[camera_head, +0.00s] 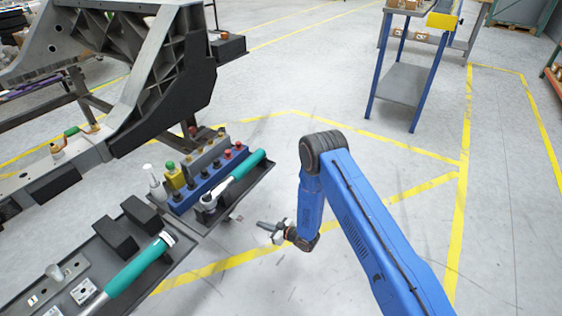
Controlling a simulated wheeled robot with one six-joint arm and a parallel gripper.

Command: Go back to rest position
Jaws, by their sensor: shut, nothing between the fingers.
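My blue arm reaches in from the lower right and bends down at a dark elbow joint. My gripper (267,227) is at its end, near the middle of the view, pointing left. It is small in the picture, and its fingers look close together with nothing held. It hangs in open space over the grey floor, to the right of the dark tool tray (258,180) and apart from it.
A teal-handled ratchet (240,178) lies in the tray beside a blue rack (200,190) with coloured bottles. Another teal-handled tool (135,275) lies lower left. The chassis frame (150,80) fills the upper left. A blue-legged table (403,85) stands upper right. Floor between is clear.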

